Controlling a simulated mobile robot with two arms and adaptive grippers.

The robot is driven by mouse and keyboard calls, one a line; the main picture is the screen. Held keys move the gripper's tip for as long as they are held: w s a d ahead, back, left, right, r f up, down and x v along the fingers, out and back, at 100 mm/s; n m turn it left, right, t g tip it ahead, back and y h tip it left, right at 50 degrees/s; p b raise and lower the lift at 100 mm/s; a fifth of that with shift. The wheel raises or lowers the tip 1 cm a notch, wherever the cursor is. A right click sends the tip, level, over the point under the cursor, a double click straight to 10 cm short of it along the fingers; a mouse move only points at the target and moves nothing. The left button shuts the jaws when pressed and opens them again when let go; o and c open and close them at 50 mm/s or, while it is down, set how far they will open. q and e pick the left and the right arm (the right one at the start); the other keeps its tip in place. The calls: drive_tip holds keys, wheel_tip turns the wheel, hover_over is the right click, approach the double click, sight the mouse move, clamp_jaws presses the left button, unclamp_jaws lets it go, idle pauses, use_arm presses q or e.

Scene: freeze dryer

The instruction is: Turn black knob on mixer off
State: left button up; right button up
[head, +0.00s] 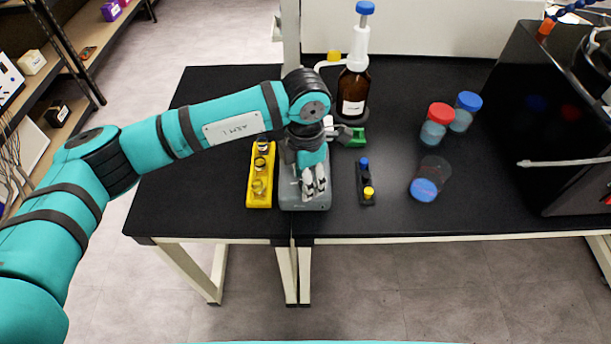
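The mixer (293,200) is a small grey device on the black table, near its front edge. My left gripper (315,188) points down over the front of the mixer, with its pale fingers close together. The black knob is not visible; the fingers and wrist cover much of the mixer. I cannot tell whether the fingers touch the knob or have something between them. My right gripper is not in view.
A yellow rack (259,190) with vials stands close left of the mixer. A small dark rack (366,190) is on the right. A brown bottle (353,95) stands behind. Red- and blue-lidded jars (433,133) and a black machine (555,120) are farther right.

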use_arm(q)
wheel_tip(320, 180, up, 12)
idle(0.4)
idle(0.3)
